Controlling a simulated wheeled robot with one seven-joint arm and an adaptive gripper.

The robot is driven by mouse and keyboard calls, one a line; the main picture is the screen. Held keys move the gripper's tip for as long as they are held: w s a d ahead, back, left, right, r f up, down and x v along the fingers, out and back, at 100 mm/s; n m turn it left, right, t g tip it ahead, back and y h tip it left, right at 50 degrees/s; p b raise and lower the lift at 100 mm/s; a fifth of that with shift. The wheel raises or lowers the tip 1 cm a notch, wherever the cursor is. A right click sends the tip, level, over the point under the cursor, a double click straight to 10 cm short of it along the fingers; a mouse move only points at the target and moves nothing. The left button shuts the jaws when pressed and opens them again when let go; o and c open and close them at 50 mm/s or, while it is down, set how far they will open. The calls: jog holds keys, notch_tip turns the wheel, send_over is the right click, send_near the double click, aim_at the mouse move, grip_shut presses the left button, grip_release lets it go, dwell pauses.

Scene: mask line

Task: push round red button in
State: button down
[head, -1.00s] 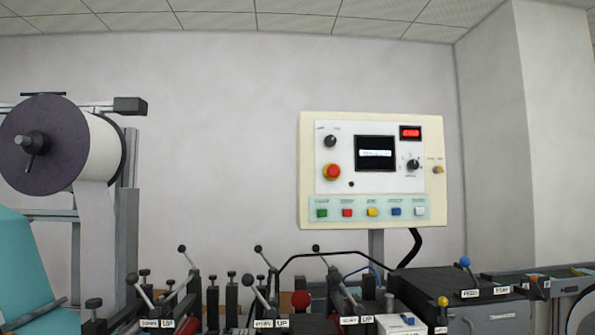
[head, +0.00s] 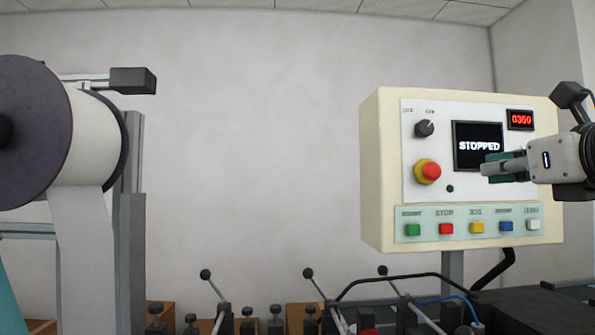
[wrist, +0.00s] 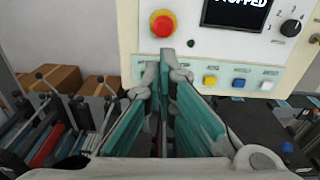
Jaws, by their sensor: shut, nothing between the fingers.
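The round red button (head: 431,170) sits on a yellow base at the left of the control panel's white face, below a black knob. The wrist view also shows the round red button (wrist: 161,24), just beyond my fingertips. My gripper (head: 486,170) reaches in from the right, in front of the panel and just right of the button. It is shut and empty, with its fingertips together in the wrist view (wrist: 166,58). A gap shows between the fingertips and the button in the head view.
The cream panel (head: 372,200) has a screen (head: 480,132) reading STOPPED. A row of square buttons runs below, including a red one (head: 446,229) labelled STOP. A large white roll (head: 95,140) is at left. The wall between is clear.

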jog(key=shift+w+d+r+m+h, duration=0.3)
jog(key=shift+r+m+h, duration=0.1)
jog(key=shift+r+m, duration=0.1)
jog(key=shift+w, duration=0.15)
send_near(436, 170)
jog(key=w, duration=0.5)
jog(key=shift+w+d+f+b, duration=0.1)
jog(key=shift+w+f+b, duration=0.1)
jog(key=shift+b, duration=0.2)
jog(key=shift+w+r, duration=0.1)
jog(key=shift+w, duration=0.7)
